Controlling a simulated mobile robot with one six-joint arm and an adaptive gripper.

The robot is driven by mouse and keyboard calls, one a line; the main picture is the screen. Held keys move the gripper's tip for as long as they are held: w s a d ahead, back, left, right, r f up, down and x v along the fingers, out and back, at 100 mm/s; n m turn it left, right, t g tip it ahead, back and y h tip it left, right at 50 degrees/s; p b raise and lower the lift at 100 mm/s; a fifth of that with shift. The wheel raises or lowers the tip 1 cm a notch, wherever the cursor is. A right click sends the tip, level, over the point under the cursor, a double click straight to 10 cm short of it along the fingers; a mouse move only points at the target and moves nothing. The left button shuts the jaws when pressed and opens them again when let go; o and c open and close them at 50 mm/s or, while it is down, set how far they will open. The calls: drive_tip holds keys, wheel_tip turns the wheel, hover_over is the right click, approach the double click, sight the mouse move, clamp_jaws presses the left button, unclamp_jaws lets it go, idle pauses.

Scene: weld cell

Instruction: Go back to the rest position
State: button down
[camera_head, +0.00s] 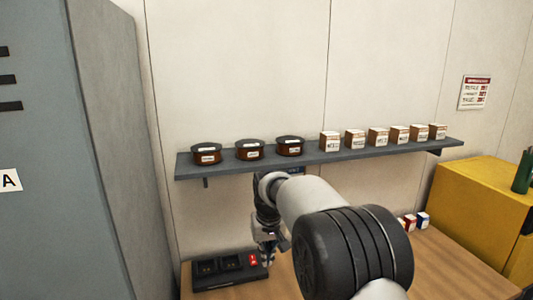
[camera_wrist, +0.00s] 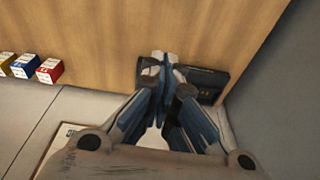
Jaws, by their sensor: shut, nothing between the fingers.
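My gripper (camera_head: 268,258) hangs pointing down over the wooden table, in front of the wall shelf. It is in front of the right part of a black device with a red label (camera_head: 217,272). In the wrist view the fingertips of my gripper (camera_wrist: 163,62) are together with nothing between them. The black device (camera_wrist: 210,85) lies partly hidden behind the fingers there. I cannot tell whether the gripper touches the device.
A grey shelf (camera_head: 350,155) holds dark round tins (camera_head: 249,149) and several small boxes (camera_head: 378,137). Small coloured boxes (camera_wrist: 49,70) stand on the table (camera_wrist: 110,40). A grey cabinet (camera_head: 40,150) stands left, a yellow cabinet (camera_head: 470,210) right.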

drive_tip(key=s+d+r+b, duration=0.1)
drive_tip(key=s+d+r, duration=0.25)
drive_tip(key=s, duration=0.35)
drive_tip(key=s+d+r+m+t, duration=0.1)
drive_tip(key=s+d+r, duration=0.25)
drive_tip(key=s, duration=0.25)
drive_tip(key=s+d+r+b, duration=0.1)
drive_tip(key=s+d+r, duration=0.2)
drive_tip(key=s+r, duration=0.3)
drive_tip(key=s+d+f, duration=0.2)
drive_tip(key=s+f, duration=0.1)
drive_tip(key=s, duration=0.7)
drive_tip(key=s+d+f+m+t, duration=0.1)
drive_tip(key=s+d+f, duration=0.1)
drive_tip(key=s, duration=0.8)
drive_tip(key=shift+f+m+h+b, duration=0.3)
drive_tip(key=shift+f, duration=0.5)
drive_tip(key=shift+s, duration=0.1)
